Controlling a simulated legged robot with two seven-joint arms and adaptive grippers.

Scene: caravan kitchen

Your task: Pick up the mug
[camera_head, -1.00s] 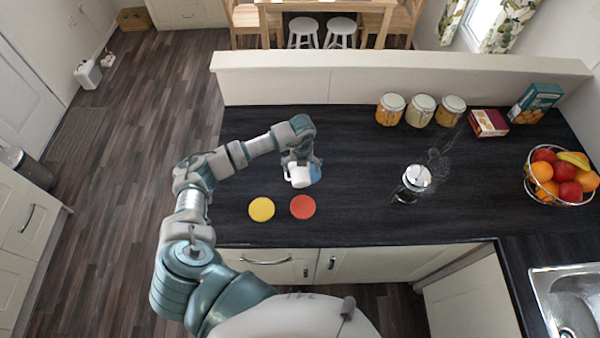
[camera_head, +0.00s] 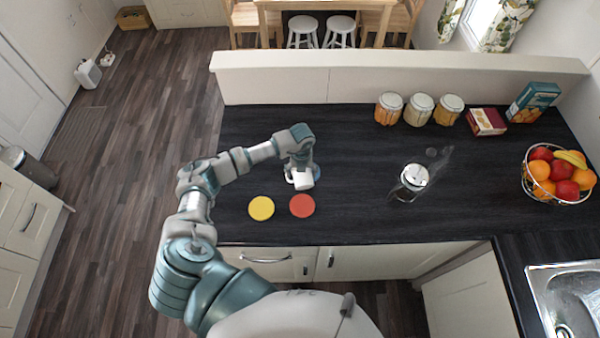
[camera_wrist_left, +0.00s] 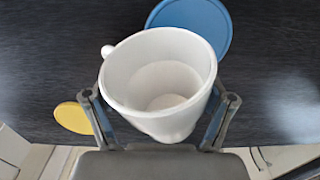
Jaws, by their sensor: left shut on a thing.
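The white mug (camera_head: 302,181) is in my left gripper (camera_head: 301,173), above the dark counter. In the left wrist view, the mug (camera_wrist_left: 160,85) shows its open, empty inside and a small handle at its upper left. The fingers of my left gripper (camera_wrist_left: 160,118) are on either side of it, shut on its body. A blue disc (camera_wrist_left: 195,25) lies beyond the mug and is partly hidden by it. I cannot tell whether the mug's base touches anything. My right gripper is not in view.
A yellow disc (camera_head: 261,208) and a red disc (camera_head: 302,206) lie in front of the mug. A glass press (camera_head: 412,180) stands to the right. Several jars (camera_head: 418,110), boxes (camera_head: 487,122) and a fruit basket (camera_head: 558,175) stand farther away.

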